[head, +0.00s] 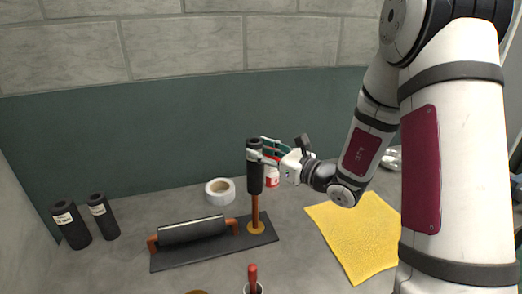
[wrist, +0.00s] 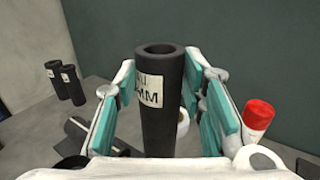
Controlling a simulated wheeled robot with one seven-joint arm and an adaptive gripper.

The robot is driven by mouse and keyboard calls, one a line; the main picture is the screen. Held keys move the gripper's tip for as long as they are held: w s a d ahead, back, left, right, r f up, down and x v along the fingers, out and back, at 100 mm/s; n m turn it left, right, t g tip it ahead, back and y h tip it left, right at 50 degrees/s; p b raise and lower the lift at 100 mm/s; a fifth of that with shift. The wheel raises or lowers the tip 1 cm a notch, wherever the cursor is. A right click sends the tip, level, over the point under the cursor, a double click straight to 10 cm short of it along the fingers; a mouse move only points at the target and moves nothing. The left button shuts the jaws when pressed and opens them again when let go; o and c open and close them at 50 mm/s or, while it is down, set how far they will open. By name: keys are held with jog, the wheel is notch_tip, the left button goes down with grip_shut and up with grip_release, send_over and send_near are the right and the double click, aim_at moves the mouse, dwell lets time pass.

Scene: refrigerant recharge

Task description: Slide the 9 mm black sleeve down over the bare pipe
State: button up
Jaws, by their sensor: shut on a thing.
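My gripper (head: 262,150) is shut on an upright black sleeve (head: 254,172), with a finger on either side. In the wrist view the sleeve (wrist: 158,100) shows its open top and a pale label ending in "MM"; its number is not readable. The bare copper-coloured pipe (head: 255,208) stands upright from a round orange-yellow collar (head: 256,228) on a dark base plate (head: 210,254). The pipe's lower part shows directly below the sleeve, in line with it. The pipe's top is hidden, seemingly inside the sleeve. Bare pipe shows between sleeve and collar.
Two labelled black sleeves (head: 70,225) (head: 103,217) stand at the left. A dark horizontal cylinder (head: 192,229) lies on the plate left of the pipe. A tape roll (head: 220,191), a red-capped bottle (wrist: 258,118) and a yellow cloth (head: 358,235) are nearby. A red-handled item (head: 253,276) is in front.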

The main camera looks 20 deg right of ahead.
aim_at(261, 186)
jog(key=shift+f, duration=0.1)
jog(key=shift+f+b, duration=1.15)
jog(key=shift+f, duration=0.9)
jog(key=shift+f+b, duration=1.25)
jog(key=shift+f, duration=0.6)
jog(key=shift+f+b, duration=1.45)
jog(key=shift+f, duration=0.6)
